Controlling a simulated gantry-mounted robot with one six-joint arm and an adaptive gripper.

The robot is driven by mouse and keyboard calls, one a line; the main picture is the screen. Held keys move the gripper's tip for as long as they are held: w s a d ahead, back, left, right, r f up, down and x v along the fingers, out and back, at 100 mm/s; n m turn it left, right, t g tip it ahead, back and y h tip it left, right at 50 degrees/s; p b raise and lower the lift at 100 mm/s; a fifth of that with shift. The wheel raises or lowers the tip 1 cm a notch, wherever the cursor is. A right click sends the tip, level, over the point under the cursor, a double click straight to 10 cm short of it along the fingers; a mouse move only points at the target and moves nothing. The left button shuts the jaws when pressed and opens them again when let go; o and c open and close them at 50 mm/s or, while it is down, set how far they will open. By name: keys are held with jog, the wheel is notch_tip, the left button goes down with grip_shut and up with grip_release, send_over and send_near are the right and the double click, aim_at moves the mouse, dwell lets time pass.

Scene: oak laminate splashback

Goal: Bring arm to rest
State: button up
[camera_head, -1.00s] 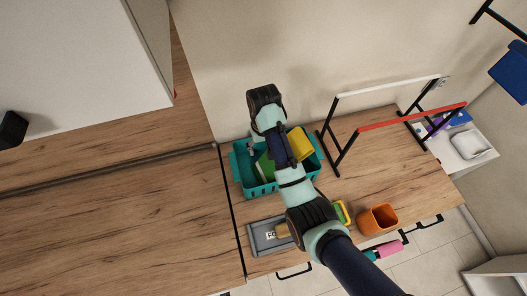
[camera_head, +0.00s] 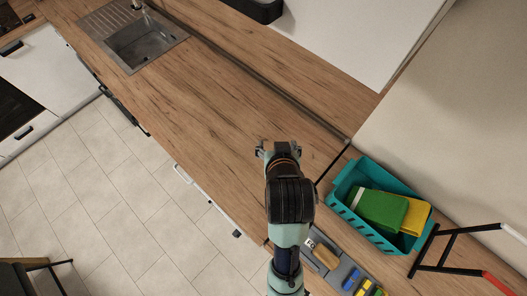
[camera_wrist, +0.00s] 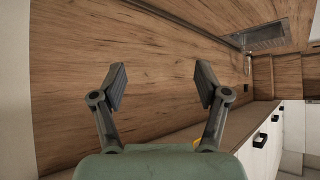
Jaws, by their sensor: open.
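My gripper (camera_wrist: 160,88) is open and empty in the wrist view, its two fingers spread apart with only wood surface behind them. In the head view my gripper (camera_head: 279,150) is at the end of my raised arm, seen over the front part of the wooden worktop (camera_head: 225,110). It appears apart from any object. Its height above the worktop is hard to tell.
A teal basket (camera_head: 345,212) holding a green item (camera_head: 382,209) and a yellow item (camera_head: 414,217) stands right of my arm. A grey tray (camera_head: 343,268) with small items lies beside my arm. A black-and-red rack (camera_head: 447,268) is at right. A sink (camera_head: 143,45) is far left; the worktop between is clear.

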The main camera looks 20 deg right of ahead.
jog(key=s+a+r+n+t+y+p, duration=0.1)
jog(key=a+r+p, duration=0.1)
jog(key=a+r, duration=0.3)
jog(key=s+a+r+n+t+y+p, duration=0.1)
jog(key=s+a+r+n+t+p, duration=0.1)
jog(key=a+r, duration=0.3)
jog(key=shift+s+a+r+t, duration=0.25)
jog(key=shift+a+r+t, duration=0.05)
jog(key=shift+r, duration=0.55)
